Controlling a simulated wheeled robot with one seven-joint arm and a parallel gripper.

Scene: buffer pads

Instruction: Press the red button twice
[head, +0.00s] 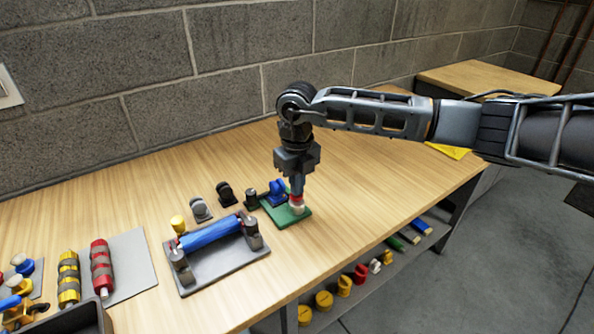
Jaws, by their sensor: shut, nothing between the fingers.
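My gripper (297,188) points straight down over the right part of a small green plate (274,214) on the wooden table. Its fingers are shut with nothing between them. A small pale, reddish stub (297,209) stands on the plate directly below the fingertips, and a red patch shows at the fingertips. I cannot tell which of these is the red button, or whether the fingers touch it. A blue part (276,190) stands on the same plate, just left of the gripper.
A grey fixture with a blue roller (211,233) stands left of the plate. Small dark and grey castors (225,193) stand behind it. Red (102,266) and yellow (69,278) rollers are farther left. The table (375,190) is clear to the right. A block wall runs behind.

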